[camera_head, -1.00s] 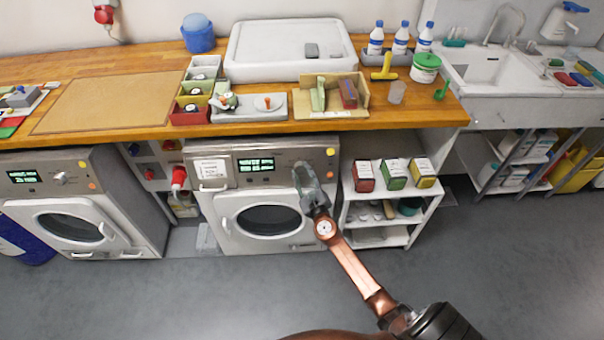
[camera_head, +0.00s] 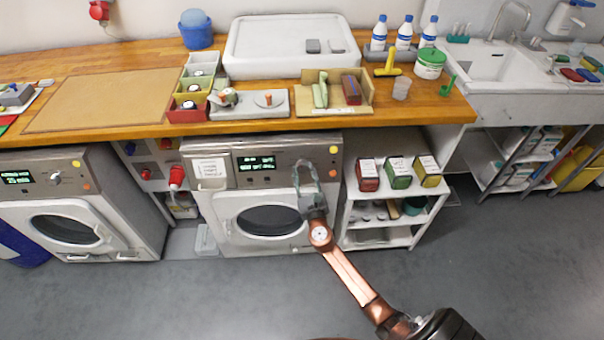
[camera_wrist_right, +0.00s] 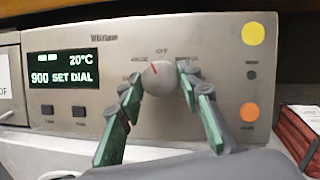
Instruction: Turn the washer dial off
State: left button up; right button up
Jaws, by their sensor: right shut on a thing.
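The middle washer (camera_head: 268,221) stands under the wooden counter. Its round grey dial (camera_wrist_right: 160,78) shows in the right wrist view, with a red mark tilted up and left of the OFF label above it. The washer's display (camera_wrist_right: 62,69) reads 20°C, 900 and SET DIAL. My right gripper (camera_head: 306,172) reaches the right part of the washer's panel. Its green-padded fingers lie either side of the dial and are shut on it. In the head view the fingers cover the dial. My left gripper is not in view.
A second washer (camera_head: 72,210) stands at the left. A white shelf (camera_head: 384,224) with several small boxes on top is close to the right of my gripper. The counter (camera_head: 130,128) overhangs the panel. The grey floor in front is clear.

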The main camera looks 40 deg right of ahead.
jog(key=m, duration=0.1)
jog(key=m+h+b, duration=0.1)
jog(key=m, duration=0.1)
jog(key=shift+a+f+g+h, duration=0.15)
jog(key=shift+f+g+h, duration=0.05)
jog(key=shift+g+h, duration=0.1)
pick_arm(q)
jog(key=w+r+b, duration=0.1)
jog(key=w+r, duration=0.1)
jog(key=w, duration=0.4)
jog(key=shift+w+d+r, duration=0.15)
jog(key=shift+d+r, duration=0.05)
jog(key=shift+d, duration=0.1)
pick_arm(e)
jog(key=shift+r+m+g+h, duration=0.1)
jog(key=shift+m+g+h, duration=0.45)
jog(key=shift+m, duration=1.25)
jog(key=o, duration=1.2)
jog(key=shift+c, duration=0.2)
jog(key=shift+s+a, duration=0.1)
jog(key=shift+s, duration=0.05)
jog(key=v, duration=1.1)
jog(key=shift+s+a, duration=0.2)
jog(key=shift+s, duration=0.05)
jog(key=shift+f, duration=0.25)
